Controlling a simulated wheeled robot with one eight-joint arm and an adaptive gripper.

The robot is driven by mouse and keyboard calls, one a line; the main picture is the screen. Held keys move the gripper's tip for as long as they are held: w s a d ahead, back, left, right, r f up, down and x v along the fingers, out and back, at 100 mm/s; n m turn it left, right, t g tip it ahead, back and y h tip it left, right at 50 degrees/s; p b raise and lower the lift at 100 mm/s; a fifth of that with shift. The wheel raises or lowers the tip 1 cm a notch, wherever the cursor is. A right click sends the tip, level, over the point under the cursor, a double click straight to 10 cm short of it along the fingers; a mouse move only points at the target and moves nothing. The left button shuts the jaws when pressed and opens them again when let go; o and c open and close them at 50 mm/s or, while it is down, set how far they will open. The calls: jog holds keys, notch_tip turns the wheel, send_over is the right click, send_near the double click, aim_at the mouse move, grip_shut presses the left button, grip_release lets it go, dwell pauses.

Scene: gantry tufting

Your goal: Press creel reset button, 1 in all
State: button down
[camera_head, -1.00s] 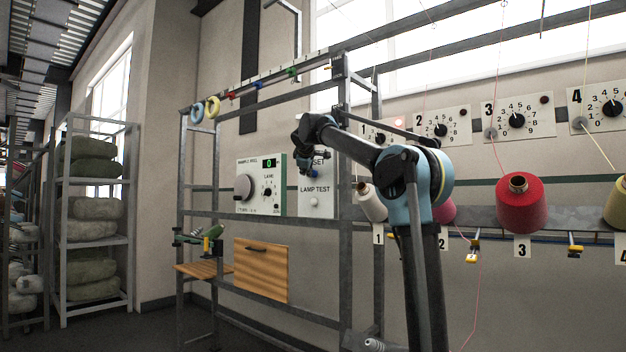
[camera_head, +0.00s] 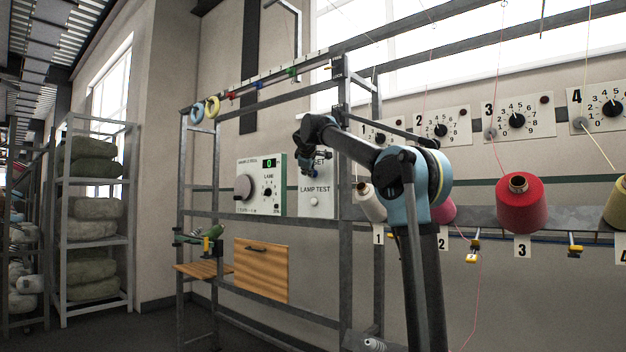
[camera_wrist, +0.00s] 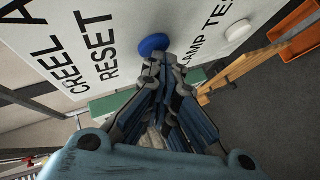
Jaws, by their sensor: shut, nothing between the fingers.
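The creel reset button is a round blue button (camera_wrist: 154,44) on a white panel (camera_wrist: 95,40), beside the words "CREEL A… RESET" in the wrist view. My gripper (camera_wrist: 165,58) is shut and empty. Its fingertips overlap the button's lower edge in that view; I cannot tell whether they touch it. In the head view my gripper (camera_head: 309,162) is in front of the upper part of the panel (camera_head: 316,206) and hides the button and part of the lettering there.
A white lamp test button (camera_head: 314,201) sits lower on the same panel, also in the wrist view (camera_wrist: 238,30). A sample reel box (camera_head: 261,186) with a dial stands left of it. A wooden drawer front (camera_head: 262,275) is below. Yarn cones, one red (camera_head: 520,210), hang at right.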

jog(key=shift+s+a, duration=0.1)
jog(key=shift+s, duration=0.05)
jog(key=shift+s+a, duration=0.4)
jog(key=shift+s, duration=0.15)
jog(key=shift+s+a, duration=0.1)
jog(key=s+a, duration=0.1)
jog(key=s, duration=0.1)
jog(key=s+a, duration=0.1)
jog(key=a, duration=0.1)
jog(key=shift+s, duration=0.35)
dwell(0.4)
dwell(0.6)
